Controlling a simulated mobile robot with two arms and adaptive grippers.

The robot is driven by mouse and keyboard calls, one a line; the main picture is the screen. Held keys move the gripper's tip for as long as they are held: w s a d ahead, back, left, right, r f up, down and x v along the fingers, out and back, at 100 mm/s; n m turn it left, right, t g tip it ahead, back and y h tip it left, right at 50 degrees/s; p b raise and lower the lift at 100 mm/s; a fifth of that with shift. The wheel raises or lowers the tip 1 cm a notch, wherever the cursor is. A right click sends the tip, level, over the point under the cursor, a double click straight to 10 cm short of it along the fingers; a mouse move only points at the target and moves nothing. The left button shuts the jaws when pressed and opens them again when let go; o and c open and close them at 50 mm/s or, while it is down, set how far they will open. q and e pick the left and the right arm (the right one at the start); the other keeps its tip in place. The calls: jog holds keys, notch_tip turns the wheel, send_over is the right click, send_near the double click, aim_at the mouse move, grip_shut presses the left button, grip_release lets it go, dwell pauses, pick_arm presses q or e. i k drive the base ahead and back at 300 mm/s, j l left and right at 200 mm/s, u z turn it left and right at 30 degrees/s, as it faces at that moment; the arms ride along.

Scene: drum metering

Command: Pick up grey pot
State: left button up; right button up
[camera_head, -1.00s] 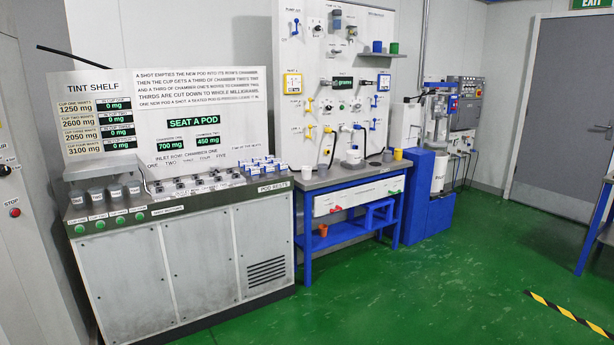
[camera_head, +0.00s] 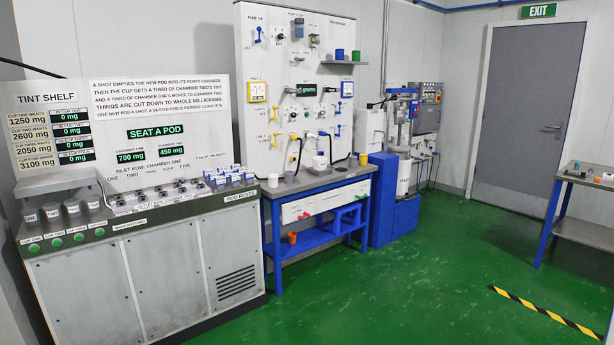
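A small light grey pot (camera_head: 273,180) stands at the left end of the blue-legged bench (camera_head: 318,184). A yellow pot (camera_head: 363,158) stands near that bench's right end. A blue pot (camera_head: 339,54) and a green pot (camera_head: 356,56) sit on a small shelf on the white panel. Neither of my grippers is in view.
The tint shelf cabinet (camera_head: 130,280), with cups and pods on top, stands left of the bench. A blue machine stand (camera_head: 384,200) is to its right. A side table (camera_head: 585,232) stands at the right edge. Green floor (camera_head: 400,290) in front is clear.

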aim_at(352, 159)
jog(key=i+j, duration=0.1)
jog(key=j, duration=0.25)
jog(key=i+j+z, duration=0.2)
jog(key=i+j, duration=0.95)
jog(key=i+z, duration=0.25)
jog(key=i, duration=0.3)
jog(key=i+j+z, duration=0.1)
jog(key=i+z, duration=0.15)
jog(key=i, duration=0.3)
jog(key=i+j+z, duration=0.25)
jog(key=i, duration=0.3)
